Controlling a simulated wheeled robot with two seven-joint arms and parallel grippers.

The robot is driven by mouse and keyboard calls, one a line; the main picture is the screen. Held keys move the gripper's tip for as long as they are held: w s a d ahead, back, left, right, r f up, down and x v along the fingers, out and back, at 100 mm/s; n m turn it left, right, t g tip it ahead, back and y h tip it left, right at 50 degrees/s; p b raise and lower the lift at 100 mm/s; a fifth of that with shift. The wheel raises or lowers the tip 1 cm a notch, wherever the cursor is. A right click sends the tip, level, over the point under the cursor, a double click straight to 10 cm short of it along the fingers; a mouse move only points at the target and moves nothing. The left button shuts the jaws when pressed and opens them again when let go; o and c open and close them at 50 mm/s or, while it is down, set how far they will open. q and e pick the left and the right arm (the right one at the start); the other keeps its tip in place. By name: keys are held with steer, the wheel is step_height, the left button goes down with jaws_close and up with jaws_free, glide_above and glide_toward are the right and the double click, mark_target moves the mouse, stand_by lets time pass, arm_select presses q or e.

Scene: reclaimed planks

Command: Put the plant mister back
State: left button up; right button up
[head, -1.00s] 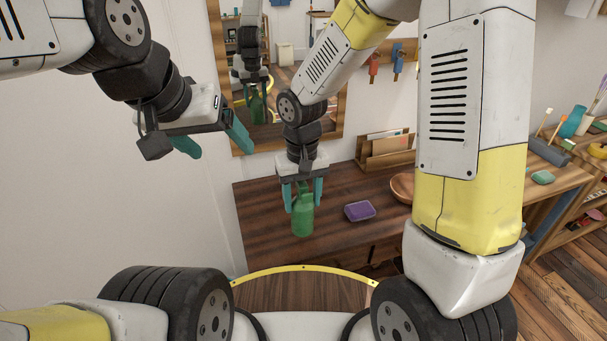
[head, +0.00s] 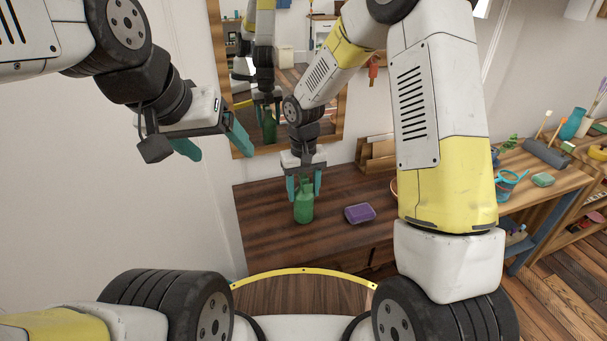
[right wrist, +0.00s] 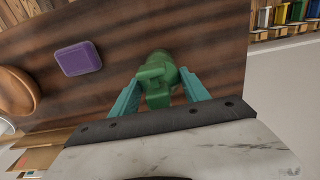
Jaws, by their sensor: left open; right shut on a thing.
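The green plant mister (head: 304,208) is upright over the dark wooden table (head: 270,225), left of a purple block. My right gripper (head: 304,188) is shut on its upper part, with one teal finger on each side. In the right wrist view the mister (right wrist: 157,72) shows between the fingers (right wrist: 161,92). I cannot tell whether its base touches the table. My left gripper (head: 212,145) is open and empty, raised in front of the wall at the left.
The purple block (head: 360,213) lies close to the mister's right. A wooden letter rack (head: 376,155) stands at the back, below the mirror (head: 340,125). A brown bowl (right wrist: 17,92) is partly hidden by my right arm in the head view. The table's left part is clear.

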steer(key=shift+f, duration=0.15)
steer(key=o, duration=1.6)
step_height(320, 180, up, 12)
steer(key=shift+r, duration=0.2)
steer(key=s+d+r+m+t+y, duration=0.1)
steer(key=s+d+r+t, duration=0.2)
steer(key=s+d+r, duration=0.7)
steer(key=shift+s+d+r+m+t+y, duration=0.3)
steer(key=shift+s+d+r+t, duration=0.35)
steer(key=shift+s, duration=1)
steer(key=shift+s+d+r+m+t+y, duration=0.1)
steer(key=shift+s+d+r+m+t, duration=0.5)
steer(key=shift+s, duration=1)
steer(key=shift+s+d+r+m+t+y, duration=0.1)
steer(key=shift+s+d+r+t+y, duration=0.2)
steer(key=shift+s+d+r, duration=0.95)
